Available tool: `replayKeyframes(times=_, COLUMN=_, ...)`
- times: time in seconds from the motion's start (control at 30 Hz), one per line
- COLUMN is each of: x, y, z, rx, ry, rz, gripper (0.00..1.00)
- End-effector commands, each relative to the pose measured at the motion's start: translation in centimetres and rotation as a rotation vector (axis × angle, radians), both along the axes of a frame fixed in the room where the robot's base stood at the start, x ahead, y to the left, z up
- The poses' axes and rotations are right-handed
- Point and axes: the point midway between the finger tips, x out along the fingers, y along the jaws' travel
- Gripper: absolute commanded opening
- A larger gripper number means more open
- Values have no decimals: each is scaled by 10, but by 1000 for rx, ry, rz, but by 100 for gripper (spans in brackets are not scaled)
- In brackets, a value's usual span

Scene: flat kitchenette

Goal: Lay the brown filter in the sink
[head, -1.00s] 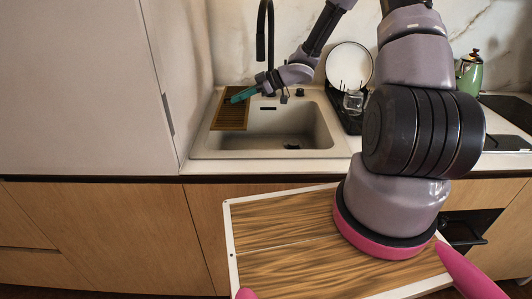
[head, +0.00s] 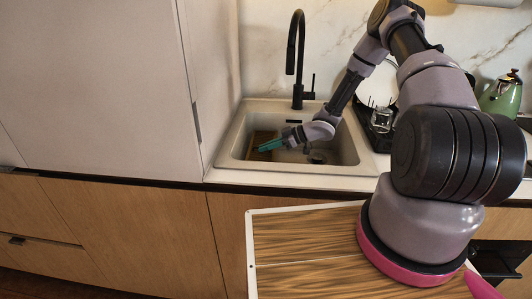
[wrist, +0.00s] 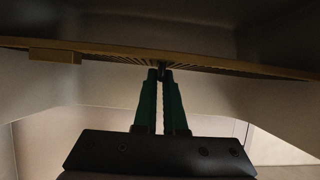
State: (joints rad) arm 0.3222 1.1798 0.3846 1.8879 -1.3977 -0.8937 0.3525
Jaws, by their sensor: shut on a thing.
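The brown filter (head: 261,155) is a flat brown slatted panel inside the left part of the sink basin. The sink (head: 228,160) is beige and set into the counter. My gripper (head: 262,147) has teal fingers and reaches down into the basin from the right, shut on the filter. In the wrist view the filter (wrist: 100,52) spans the picture edge-on, and the teal fingertips (wrist: 160,75) meet at its middle. I cannot tell whether the filter touches the basin floor.
A black tap (head: 296,60) rises behind the sink. To its right are a dark rack with a glass (head: 381,118), a white plate partly hidden by my arm, and a green kettle (head: 501,95). A tall cabinet (head: 90,80) borders the sink's left side.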

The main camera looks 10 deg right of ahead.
Motion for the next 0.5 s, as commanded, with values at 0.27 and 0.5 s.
replayKeyframes(times=0.27, x=0, y=1, z=-23, rx=1, ry=-1, rz=0, gripper=0)
replayKeyframes(times=0.5, x=0, y=1, z=-25, rx=1, ry=0, rz=1, gripper=0)
